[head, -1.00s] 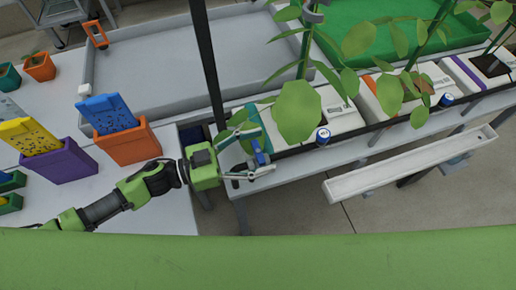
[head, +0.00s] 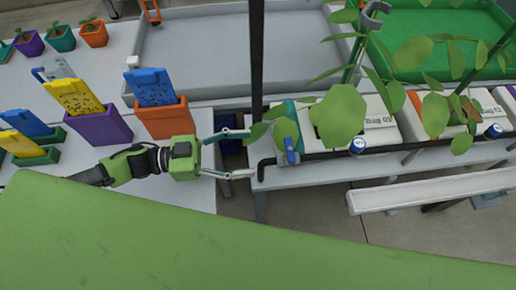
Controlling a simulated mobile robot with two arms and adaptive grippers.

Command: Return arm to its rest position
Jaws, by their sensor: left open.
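My left gripper (head: 240,154) is open and empty in the head view, its fingers pointing right. It is over the gap between the left table and the bench with the grow slabs. Its arm comes in from the left, low over the left table. A blue valve handle (head: 291,152) on the black pipe (head: 325,154) is a short way right of the fingertips, apart from them. The right gripper does not show.
An orange pot (head: 165,120) and a purple pot (head: 100,127) holding cards stand just behind my left arm. A black post (head: 256,60) rises beyond the fingertips. Leafy plants (head: 340,115) hang over white slabs. A white gutter (head: 430,192) is at the right.

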